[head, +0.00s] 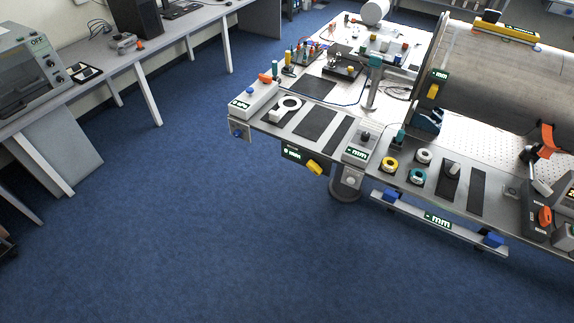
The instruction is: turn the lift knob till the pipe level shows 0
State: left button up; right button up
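A large grey pipe (500,70) lies across the test table (478,225) at the upper right. A yellow level (505,30) sits on top of it, with a small dark display too small to read. A yellow knob (314,167) sticks out from the table's front edge, beside a dark display (291,154). An orange knob (545,215) is on a dark box at the right edge. I cannot tell for sure which is the lift knob. Neither of my grippers is in view.
Yellow, white and teal rings (390,164) lie on the tabletop. A silver bar with blue ends (438,219) runs along the table's front edge. A side bench with an oven-like box (30,72) stands at left. The blue floor (210,220) between is clear.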

aim_at(541, 187)
jog(key=k, duration=0.45)
jog(key=z, duration=1.7)
